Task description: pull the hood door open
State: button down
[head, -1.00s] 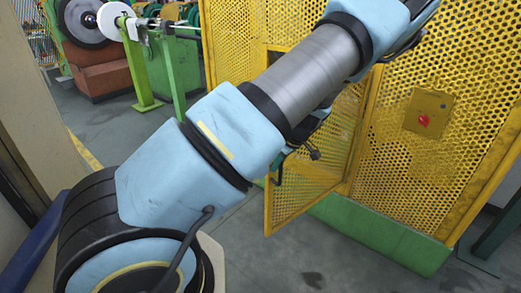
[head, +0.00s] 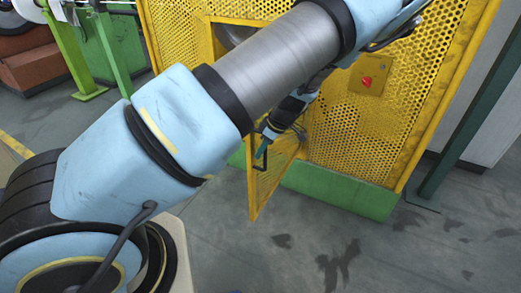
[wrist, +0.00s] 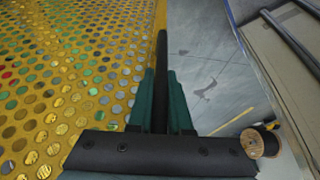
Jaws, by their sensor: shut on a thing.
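The hood door (head: 272,185) is a yellow perforated panel standing ajar, swung out from the yellow hood and seen nearly edge-on in the head view. In the wrist view the door (wrist: 70,70) fills the left side. My gripper (head: 263,152) is at the door's outer edge, partly behind my own arm. In the wrist view my gripper's green fingers (wrist: 162,98) are shut on a black bar handle (wrist: 162,55), which runs up between them along the door's edge. My arm hides the upper part of the door and part of the opening.
The yellow mesh hood (head: 430,75) stands on a green base (head: 340,190) and carries a red knob (head: 367,81). A green post (head: 470,110) stands at right. A cable spool (wrist: 259,142) shows in the wrist view. The floor in front is clear.

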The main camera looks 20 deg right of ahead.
jog(key=c, duration=0.8)
grip_release()
jog(key=shift+s+a, duration=0.1)
jog(key=shift+c, duration=0.2)
jog(key=b+v, duration=0.2)
jog(key=v, duration=0.8)
jog(key=shift+r, duration=0.35)
jog(key=shift+s, duration=0.1)
